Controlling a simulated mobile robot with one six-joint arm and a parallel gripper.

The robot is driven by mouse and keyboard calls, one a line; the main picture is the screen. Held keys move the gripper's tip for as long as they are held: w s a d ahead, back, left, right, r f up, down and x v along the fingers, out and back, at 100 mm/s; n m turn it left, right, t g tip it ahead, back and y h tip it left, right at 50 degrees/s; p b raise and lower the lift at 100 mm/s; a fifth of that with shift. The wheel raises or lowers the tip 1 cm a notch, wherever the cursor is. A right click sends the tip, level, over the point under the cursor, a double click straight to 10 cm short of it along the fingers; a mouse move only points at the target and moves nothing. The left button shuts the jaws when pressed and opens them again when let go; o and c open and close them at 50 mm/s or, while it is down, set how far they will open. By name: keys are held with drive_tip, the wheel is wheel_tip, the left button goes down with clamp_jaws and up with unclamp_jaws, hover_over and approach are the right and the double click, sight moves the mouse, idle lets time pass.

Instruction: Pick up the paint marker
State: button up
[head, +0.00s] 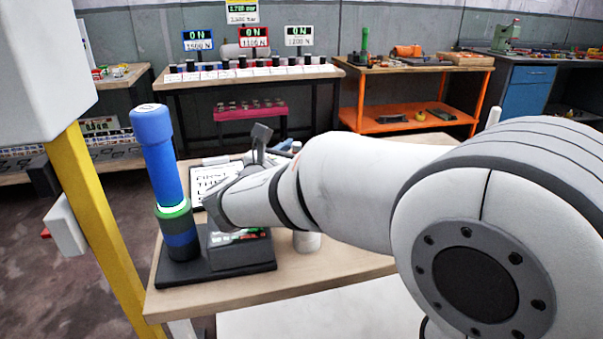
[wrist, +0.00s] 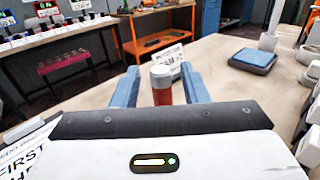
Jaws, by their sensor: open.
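In the wrist view a short upright red cylinder with a pale grey cap, which looks like the paint marker (wrist: 161,84), stands between the two blue fingers of my gripper (wrist: 160,77). The fingers are open, one on each side of it, with a narrow gap visible to its left and right. Its lower part is hidden behind my gripper's body.
A tall blue cylinder (head: 160,165) stands on a black base at the table's left. A white clipboard (head: 217,185) lies behind it. In the wrist view a small printed card (wrist: 168,56) stands beyond the marker, and a blue-topped pad (wrist: 253,58) lies at the right.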

drive_tip(key=shift+c, duration=0.2)
drive_tip(key=c, duration=0.8)
